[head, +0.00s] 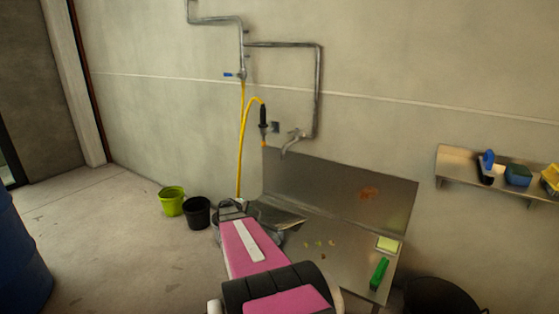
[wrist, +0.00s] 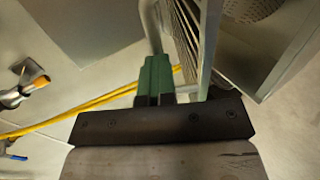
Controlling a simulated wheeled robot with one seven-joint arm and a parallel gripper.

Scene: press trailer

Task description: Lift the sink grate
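The steel sink unit (head: 345,262) stands against the wall, with its tap above. My gripper (head: 232,207) is at its left end, beyond my pink arm, which hides much of the sink's left part. In the wrist view a slatted metal grate (wrist: 188,35) stands close past the dark palm, beside a pale metal edge. A green finger (wrist: 155,78) of my gripper is left of the grate. The other finger is mostly hidden, so I cannot tell whether the fingers touch or hold the grate.
A yellow hose (head: 241,140) hangs down behind my gripper. A lime bucket (head: 172,201) and a black bucket (head: 197,212) stand left. A green brush (head: 379,272), a sponge (head: 388,244) and scraps lie on the drainboard. A wall shelf (head: 455,165) is at right.

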